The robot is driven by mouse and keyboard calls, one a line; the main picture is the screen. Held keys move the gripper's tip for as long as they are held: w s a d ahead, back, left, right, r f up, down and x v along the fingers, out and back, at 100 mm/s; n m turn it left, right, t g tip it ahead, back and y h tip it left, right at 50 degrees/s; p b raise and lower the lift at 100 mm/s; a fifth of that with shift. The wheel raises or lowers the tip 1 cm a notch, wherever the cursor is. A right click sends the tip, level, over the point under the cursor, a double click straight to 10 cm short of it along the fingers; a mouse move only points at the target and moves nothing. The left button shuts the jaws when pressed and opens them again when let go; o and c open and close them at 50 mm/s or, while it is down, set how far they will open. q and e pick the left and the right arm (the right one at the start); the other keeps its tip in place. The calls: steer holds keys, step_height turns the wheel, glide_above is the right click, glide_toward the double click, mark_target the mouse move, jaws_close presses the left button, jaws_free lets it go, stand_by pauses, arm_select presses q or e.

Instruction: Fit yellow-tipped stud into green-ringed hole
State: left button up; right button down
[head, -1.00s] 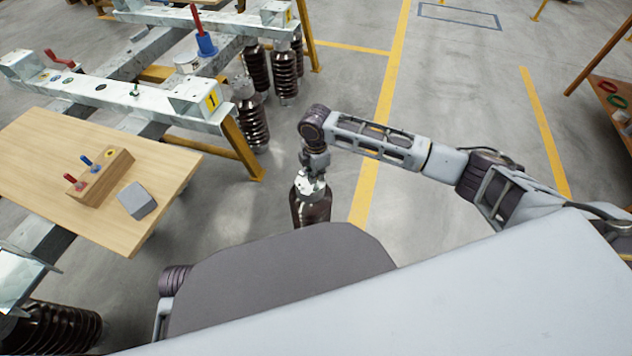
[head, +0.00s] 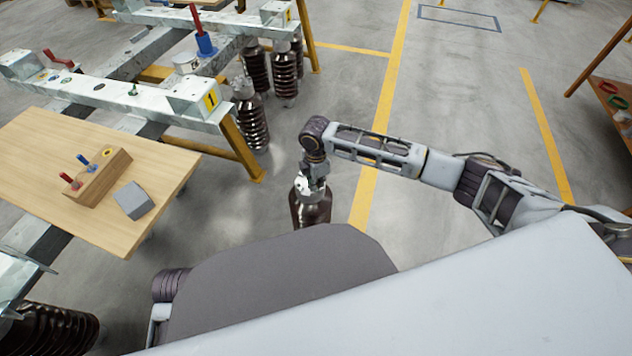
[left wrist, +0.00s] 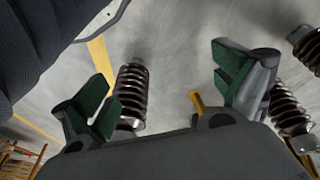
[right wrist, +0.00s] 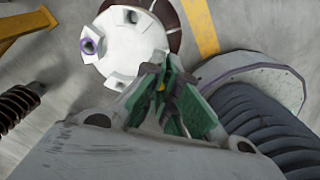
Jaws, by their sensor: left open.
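My right gripper (head: 312,183) hangs low over a brown ribbed insulator with a pale metal top. In the right wrist view its green fingers (right wrist: 168,92) are close together, with a small yellow tip (right wrist: 161,87) between them, which I take for the yellow-tipped stud; most of it is hidden. My left gripper (left wrist: 165,85) shows only in the left wrist view, with green fingers wide apart and nothing between them. A galvanized beam (head: 120,95) at left has several small ringed holes on its top; a dark greenish ring (head: 99,87) is among them, too small to be sure.
A wooden table (head: 50,150) at left carries a block (head: 105,178) with red and blue studs and a yellow-ringed hole, beside a grey box (head: 134,200). A pale flange (right wrist: 125,50) with a purple-ringed hole lies beyond the right fingers. Open floor (head: 340,60) lies right of the frames.

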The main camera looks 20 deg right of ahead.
arm_select(q)
steer(key=shift+w, duration=0.2)
arm_select(e)
steer(key=c, duration=1.6)
jaws_free()
steer(key=shift+c, duration=0.2)
arm_select(q)
steer(key=shift+a, duration=0.1)
arm_select(e)
steer(key=shift+r, duration=0.55)
arm_select(q)
steer(key=shift+g+y, duration=0.3)
steer(key=shift+g, duration=0.2)
steer(key=f+p, duration=0.2)
steer(key=f, duration=0.1)
steer(key=s+a+f+p, duration=0.1)
steer(key=f, duration=0.1)
steer(key=shift+f+p, duration=0.1)
steer(key=shift+p, duration=0.3)
arm_select(e)
step_height(320, 180, up, 11)
steer(key=shift+a, duration=0.1)
